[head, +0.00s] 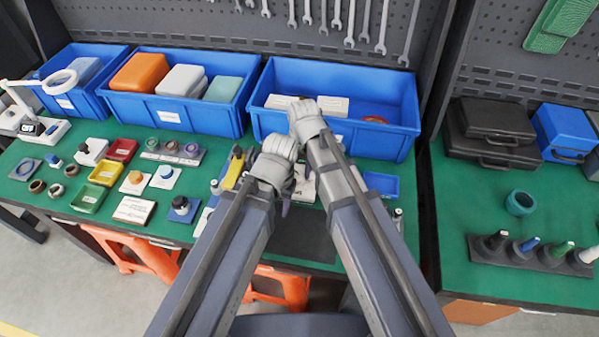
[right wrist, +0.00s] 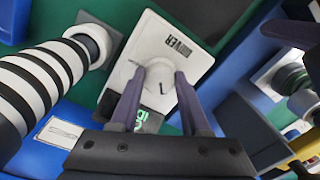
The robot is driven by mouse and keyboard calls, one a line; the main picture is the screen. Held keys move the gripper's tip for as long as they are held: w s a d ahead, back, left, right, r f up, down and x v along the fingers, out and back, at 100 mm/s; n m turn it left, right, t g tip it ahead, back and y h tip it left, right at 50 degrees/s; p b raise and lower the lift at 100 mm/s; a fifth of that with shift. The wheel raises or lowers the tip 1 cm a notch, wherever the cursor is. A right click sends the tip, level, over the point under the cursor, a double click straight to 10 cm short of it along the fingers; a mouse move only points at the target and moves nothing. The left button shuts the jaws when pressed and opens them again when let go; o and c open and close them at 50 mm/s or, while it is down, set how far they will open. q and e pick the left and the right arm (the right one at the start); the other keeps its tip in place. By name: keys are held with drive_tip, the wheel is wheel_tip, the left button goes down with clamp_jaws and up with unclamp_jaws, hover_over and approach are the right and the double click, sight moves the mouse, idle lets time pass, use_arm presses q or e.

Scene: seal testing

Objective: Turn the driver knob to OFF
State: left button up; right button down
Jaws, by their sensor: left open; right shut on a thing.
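A white driver panel (right wrist: 190,50) fills the middle of the right wrist view, with black lettering partly readable as "VER". Its round white knob (right wrist: 159,76) carries a short dark mark. My right gripper (right wrist: 157,90) is shut on this knob, one finger on each side. A green label (right wrist: 147,121) on the panel is partly covered by a finger. In the head view my arms hide most of the panel. My right gripper (head: 309,170) reaches the bench in front of the large blue bin. My left gripper (head: 286,206) is open, lower and to the left, close beside the right arm.
A black-and-white striped cylinder (right wrist: 38,75) stands close to the left of the panel in the right wrist view. Blue bins (head: 345,80) line the back of the green bench. A small blue tray (head: 382,184) lies right of my arms. Several small parts crowd the left.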

sight(301, 175)
idle(0.3)
drive_tip(key=shift+c, duration=1.9)
unclamp_jaws()
use_arm(q)
wheel_tip(301, 175, up, 8)
drive_tip(key=p, duration=0.7)
drive_tip(key=shift+p, duration=0.4)
use_arm(e)
wheel_tip(301, 175, up, 8)
drive_tip(key=shift+d+f, duration=0.1)
drive_tip(key=shift+d, duration=0.05)
use_arm(q)
drive_tip(key=shift+f, duration=0.1)
